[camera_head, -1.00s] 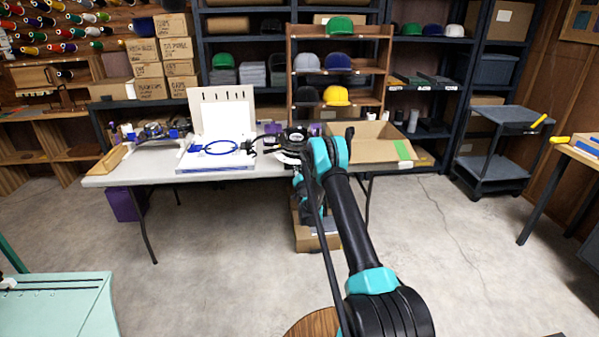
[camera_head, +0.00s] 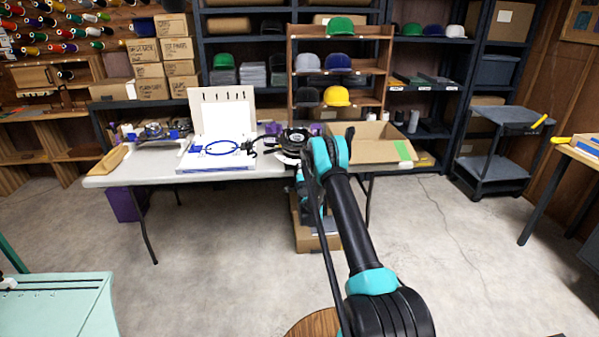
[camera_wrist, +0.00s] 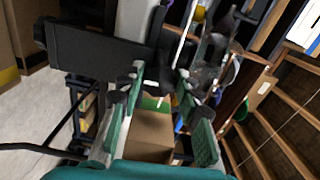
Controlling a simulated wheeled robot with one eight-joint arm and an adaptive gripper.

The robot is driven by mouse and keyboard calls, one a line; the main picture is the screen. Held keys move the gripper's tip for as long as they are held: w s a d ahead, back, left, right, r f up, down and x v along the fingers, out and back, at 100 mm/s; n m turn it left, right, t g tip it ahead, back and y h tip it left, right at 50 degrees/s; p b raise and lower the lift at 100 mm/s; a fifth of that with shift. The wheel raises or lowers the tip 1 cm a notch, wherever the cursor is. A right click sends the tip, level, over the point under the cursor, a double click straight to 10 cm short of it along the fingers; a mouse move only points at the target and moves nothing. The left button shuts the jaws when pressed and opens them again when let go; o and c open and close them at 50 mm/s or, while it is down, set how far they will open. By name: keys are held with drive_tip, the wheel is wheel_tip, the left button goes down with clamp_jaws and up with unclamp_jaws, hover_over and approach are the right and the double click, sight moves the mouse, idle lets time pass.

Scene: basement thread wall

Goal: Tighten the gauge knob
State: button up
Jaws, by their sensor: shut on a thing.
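In the head view my gripper (camera_head: 251,146) is small and dark at the right edge of a white board (camera_head: 242,110) that stands on a white base with a blue ring (camera_head: 221,147). In the wrist view my gripper's two green-padded fingers (camera_wrist: 160,76) reach to a black body (camera_wrist: 100,48) with a round end at its left. The fingertips are on either side of a small dark part of it, which I take for the gauge knob (camera_wrist: 160,66). Its outline is mostly hidden by the fingers, and its turn cannot be read.
The fixture stands on a grey folding table (camera_head: 120,178). An open cardboard box (camera_head: 370,150) is to the right of my wrist. A blue-and-grey device (camera_head: 152,136) is at the table's left. Shelves with caps (camera_head: 336,96) stand behind.

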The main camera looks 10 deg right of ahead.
drive_tip(key=shift+a, duration=0.15)
idle(0.3)
drive_tip(key=o, duration=1.2)
drive_tip(key=shift+c, duration=0.2)
drive_tip(key=shift+s, duration=0.15)
drive_tip(key=s, duration=0.7)
drive_tip(key=shift+s, duration=0.15)
drive_tip(key=shift+r, duration=0.1)
